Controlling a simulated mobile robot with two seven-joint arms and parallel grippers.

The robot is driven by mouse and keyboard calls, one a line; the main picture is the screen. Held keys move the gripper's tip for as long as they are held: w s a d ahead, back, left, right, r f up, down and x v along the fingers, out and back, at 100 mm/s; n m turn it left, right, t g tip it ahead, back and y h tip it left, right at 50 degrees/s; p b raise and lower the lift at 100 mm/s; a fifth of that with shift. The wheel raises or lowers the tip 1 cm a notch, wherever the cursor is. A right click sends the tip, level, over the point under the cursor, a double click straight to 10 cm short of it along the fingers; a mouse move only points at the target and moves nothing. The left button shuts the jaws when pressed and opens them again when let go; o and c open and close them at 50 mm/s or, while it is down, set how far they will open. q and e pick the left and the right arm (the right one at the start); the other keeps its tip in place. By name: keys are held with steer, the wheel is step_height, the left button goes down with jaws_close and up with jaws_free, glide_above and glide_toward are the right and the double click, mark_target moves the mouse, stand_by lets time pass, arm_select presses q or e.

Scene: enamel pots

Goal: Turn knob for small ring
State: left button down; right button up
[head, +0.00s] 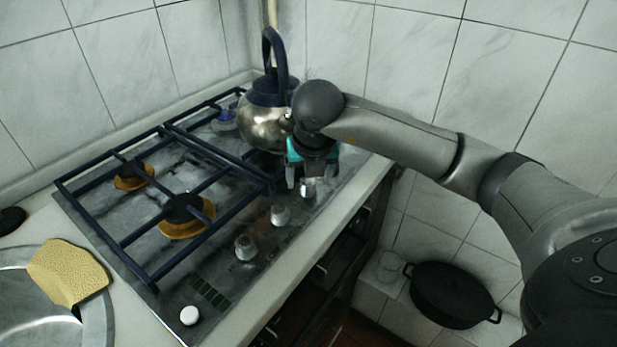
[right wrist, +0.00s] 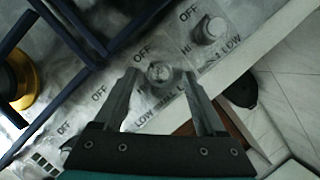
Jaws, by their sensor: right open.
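The stove (head: 150,262) has a row of metal knobs along its front right edge. One knob (head: 308,187) is below my right gripper (head: 311,178), which points down and is open. In the right wrist view this knob (right wrist: 158,72) appears between the tips of the open right gripper (right wrist: 160,75), with nothing visibly clamped. Two more knobs, one nearer (head: 280,215) and one nearest (head: 245,247), stand to the left of it. In the wrist view another knob (right wrist: 208,30) is up and right of the fingers. My left gripper is not in view.
A steel kettle (head: 262,125) with a dark handle stands on the back grate beside my right wrist. Dark grates (head: 120,243) cover the burners. A yellow cloth (head: 68,272) lies by the sink at left. A black pan (head: 450,295) is low at right.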

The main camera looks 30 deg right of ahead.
arm_select(q)
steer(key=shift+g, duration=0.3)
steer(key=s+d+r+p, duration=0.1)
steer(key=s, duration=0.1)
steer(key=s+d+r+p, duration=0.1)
steer(key=p, duration=0.1)
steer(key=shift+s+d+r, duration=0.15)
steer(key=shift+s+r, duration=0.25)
arm_select(e)
steer(key=v, duration=1.4)
steer(key=shift+r, duration=0.15)
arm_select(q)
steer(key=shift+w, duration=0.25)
arm_select(e)
steer(key=shift+s, duration=0.1)
